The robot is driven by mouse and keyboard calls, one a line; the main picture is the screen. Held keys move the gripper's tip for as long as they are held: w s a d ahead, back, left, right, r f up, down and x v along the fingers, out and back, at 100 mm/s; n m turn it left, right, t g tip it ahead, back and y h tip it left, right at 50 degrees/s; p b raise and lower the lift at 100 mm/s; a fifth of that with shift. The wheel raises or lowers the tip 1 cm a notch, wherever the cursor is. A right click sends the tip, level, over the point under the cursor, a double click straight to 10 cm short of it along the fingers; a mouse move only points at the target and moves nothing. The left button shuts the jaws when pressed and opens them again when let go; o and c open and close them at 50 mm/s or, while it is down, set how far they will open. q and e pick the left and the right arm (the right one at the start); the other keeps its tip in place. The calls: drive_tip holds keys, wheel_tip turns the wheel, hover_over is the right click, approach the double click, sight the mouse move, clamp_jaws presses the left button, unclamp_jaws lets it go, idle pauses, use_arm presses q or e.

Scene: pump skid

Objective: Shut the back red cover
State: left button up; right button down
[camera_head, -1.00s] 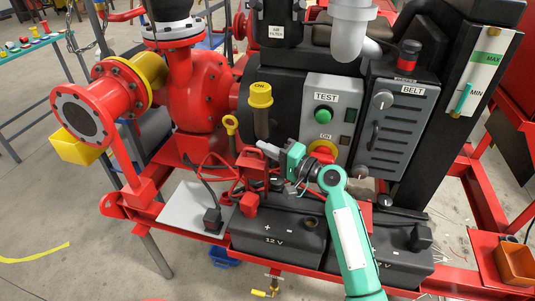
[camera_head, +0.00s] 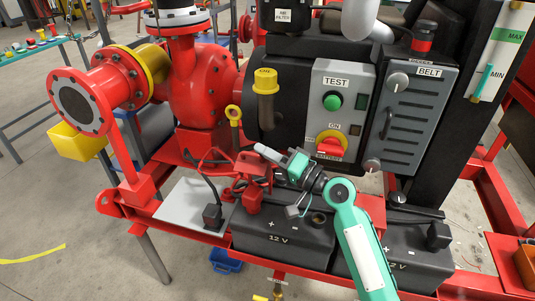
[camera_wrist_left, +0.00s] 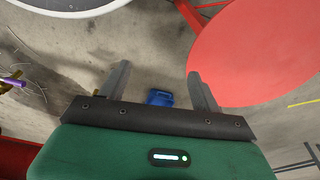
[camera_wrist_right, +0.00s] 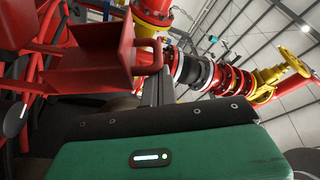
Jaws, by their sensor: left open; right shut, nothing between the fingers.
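A red cover (camera_head: 252,167) stands raised over the back of the left 12 V battery (camera_head: 285,240). In the right wrist view, an open red box-shaped cover (camera_wrist_right: 100,62) with a loop handle (camera_wrist_right: 150,57) fills the upper left. My right gripper (camera_head: 263,150) is shut and empty, just right of the raised cover's top; I cannot tell if they touch. It also shows in the right wrist view (camera_wrist_right: 160,88), beside the handle. My left gripper (camera_wrist_left: 160,88) is open and empty above the floor; it is outside the head view.
A smaller red part (camera_head: 252,200) sits at the battery's left terminal, beside a black cable plug (camera_head: 212,216). Behind my right arm are the red rotary switch (camera_head: 330,147) and the grey belt guard (camera_head: 412,120). A blue container (camera_head: 226,261) stands below the frame.

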use_arm(q)
wheel_tip(320, 180, up, 14)
drive_tip(key=r+t+b, duration=0.1)
drive_tip(key=t+b, duration=0.1)
drive_tip(key=b, duration=0.5)
drive_tip(key=w+d+f+t+h+b, duration=0.1)
drive_tip(key=w+d+t+h+b, duration=0.2)
drive_tip(key=d+t, duration=0.25)
drive_tip(key=w+d+t+h+b, duration=0.3)
drive_tip(key=d+t+b, duration=0.1)
drive_tip(key=d, duration=0.3)
drive_tip(key=w+a+r+t+b, duration=0.1)
drive_tip(key=w+r+t, duration=0.1)
drive_tip(key=r+t, duration=0.2)
drive_tip(key=w+a+r+t+b, duration=0.1)
drive_tip(key=w+a+r+t, duration=0.1)
drive_tip(key=r, duration=0.6)
drive_tip(key=shift+w+t, duration=0.2)
drive_tip(key=shift+t, duration=0.65)
use_arm(e)
drive_tip(key=s+a+f+n+g+y, duration=0.1)
drive_tip(key=s+f+n, duration=0.4)
drive_tip(key=f, duration=0.5)
drive_tip(key=shift+s+a+f+n+y, duration=0.35)
drive_tip(key=shift+s+a, duration=0.4)
drive_tip(key=shift+s, duration=0.55)
use_arm(q)
drive_tip(key=shift+r, duration=0.1)
use_arm(e)
drive_tip(key=shift+f, duration=0.1)
